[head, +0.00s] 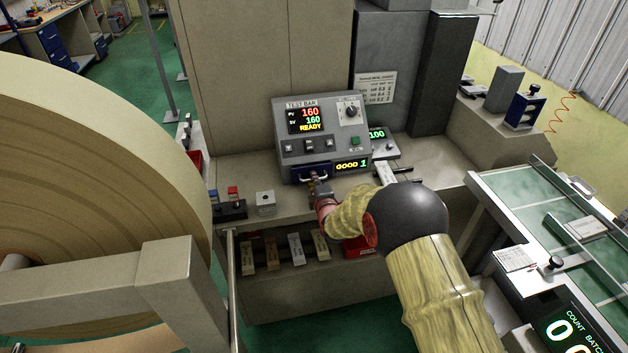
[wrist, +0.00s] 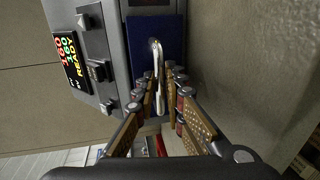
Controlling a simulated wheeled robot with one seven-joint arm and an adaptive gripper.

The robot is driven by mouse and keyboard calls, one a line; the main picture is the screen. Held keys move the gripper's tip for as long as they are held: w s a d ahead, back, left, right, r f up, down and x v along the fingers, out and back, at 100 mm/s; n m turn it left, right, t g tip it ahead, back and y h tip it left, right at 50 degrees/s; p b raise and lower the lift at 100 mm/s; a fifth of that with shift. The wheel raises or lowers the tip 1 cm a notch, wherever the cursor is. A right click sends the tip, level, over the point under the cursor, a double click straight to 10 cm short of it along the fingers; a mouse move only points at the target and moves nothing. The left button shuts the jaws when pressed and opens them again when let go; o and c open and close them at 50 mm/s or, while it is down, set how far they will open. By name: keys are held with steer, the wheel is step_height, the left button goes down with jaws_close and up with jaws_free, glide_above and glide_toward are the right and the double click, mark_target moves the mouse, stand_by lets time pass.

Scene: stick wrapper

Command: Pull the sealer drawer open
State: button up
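The sealer (head: 322,135) is a grey box with a lit panel reading READY. Its drawer has a dark blue front (wrist: 172,32) with a pale metal handle (wrist: 157,58). The handle also shows in the head view (head: 313,176), low on the box front. The drawer front looks flush with the housing. My gripper (wrist: 161,77) is at the handle, with fingers on both sides of the bar and a narrow space between them. Whether the fingers press on the bar cannot be told. In the head view my gripper (head: 319,194) partly hides the area below the handle.
A large paper roll (head: 95,150) and its frame fill the left. Buttons (head: 232,193) and a small white box (head: 265,198) stand on the bench left of the sealer. A green-topped conveyor (head: 540,195) is at the right. Several labelled blocks (head: 296,248) sit on a lower shelf.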

jaws_close()
steer(key=shift+s, duration=0.1)
stand_by(0.5)
